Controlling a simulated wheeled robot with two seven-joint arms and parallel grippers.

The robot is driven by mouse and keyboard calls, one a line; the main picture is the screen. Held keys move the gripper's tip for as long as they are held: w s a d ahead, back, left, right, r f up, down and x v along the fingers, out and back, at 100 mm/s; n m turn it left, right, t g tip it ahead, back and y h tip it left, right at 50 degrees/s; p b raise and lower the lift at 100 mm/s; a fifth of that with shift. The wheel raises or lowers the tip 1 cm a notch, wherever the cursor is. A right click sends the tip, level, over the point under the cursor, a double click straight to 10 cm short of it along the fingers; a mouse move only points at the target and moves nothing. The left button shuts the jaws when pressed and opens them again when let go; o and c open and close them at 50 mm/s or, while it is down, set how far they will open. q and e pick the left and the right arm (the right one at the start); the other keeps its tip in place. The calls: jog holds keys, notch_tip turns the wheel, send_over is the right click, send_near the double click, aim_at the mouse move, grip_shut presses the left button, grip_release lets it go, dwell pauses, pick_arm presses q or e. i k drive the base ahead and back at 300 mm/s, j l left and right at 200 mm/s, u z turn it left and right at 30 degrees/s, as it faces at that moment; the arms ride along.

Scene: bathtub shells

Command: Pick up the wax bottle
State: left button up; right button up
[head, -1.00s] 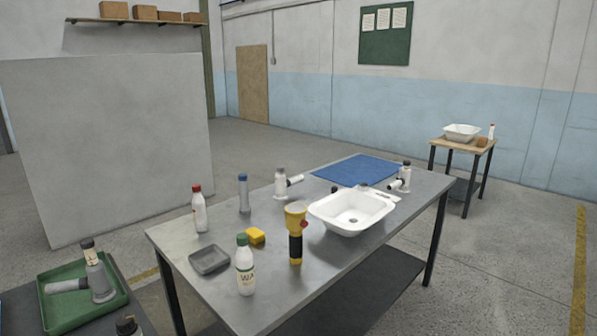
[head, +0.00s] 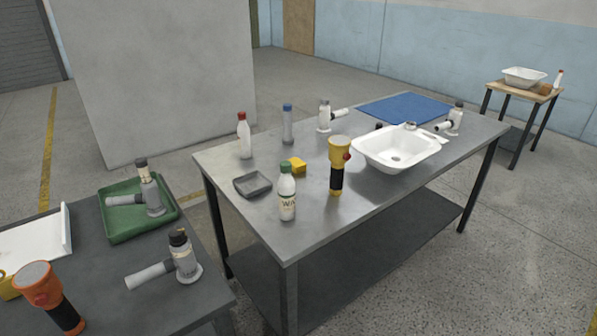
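A white bottle with a red cap (head: 244,136) stands farther back. Neither of my grippers shows in the head view.
A yellow block (head: 293,166), a blue-capped tube (head: 288,124), a white basin (head: 397,148) and a blue mat (head: 405,108) share the table. A second table (head: 205,290) at lower left holds a green tray (head: 140,236), pipe fittings and an orange tool (head: 47,295). Open floor lies right.

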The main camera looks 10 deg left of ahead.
aim_at(286, 182)
jog(key=i+l+z, duration=0.1)
jog(key=i+l, duration=0.2)
jog(key=i, duration=0.15)
jog(key=i+l, duration=0.3)
jog(key=i, duration=0.15)
jog(key=z, duration=0.05)
